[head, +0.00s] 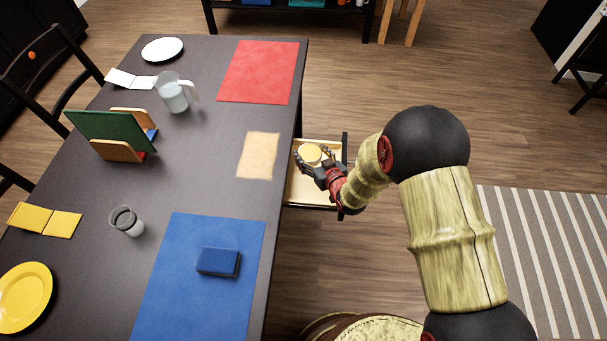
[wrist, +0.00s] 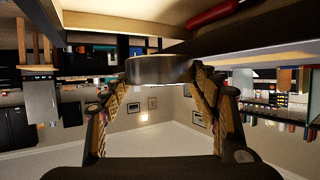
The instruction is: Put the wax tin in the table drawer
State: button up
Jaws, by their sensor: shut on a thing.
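The wax tin (head: 310,153), round with a pale yellowish top, is between the fingers of my gripper (head: 313,158). In the wrist view the tin (wrist: 160,68) is a grey metallic disc, with a fingertip of my gripper (wrist: 164,80) on either side. The table drawer (head: 304,192) stands pulled out from the table's right side, with a pale wooden inside. The tin and my fingers are over the drawer's area in the head view. I cannot tell whether the tin touches the drawer's bottom.
The dark table (head: 205,150) holds a red mat (head: 258,70), a beige cloth (head: 258,155) and a blue mat (head: 180,290) with a blue box (head: 218,262). A pitcher (head: 172,93) and a glass (head: 126,221) stand farther left. Floor is clear beyond the drawer.

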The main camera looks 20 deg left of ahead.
notch_tip(320, 180, down, 10)
jog(key=b, duration=0.3)
jog(key=shift+r+b, duration=0.2)
jog(key=shift+b, duration=0.1)
jog(key=shift+f, duration=0.2)
jog(key=o, duration=1.3)
jog(key=shift+o, duration=0.2)
jog(key=shift+r, duration=0.15)
jog(key=p+v, duration=0.3)
jog(key=v, duration=0.8)
jog(key=shift+r, duration=0.15)
jog(key=shift+s+d+r+p, duration=0.1)
jog(key=shift+s+d+p, duration=0.2)
jog(key=shift+d, duration=0.05)
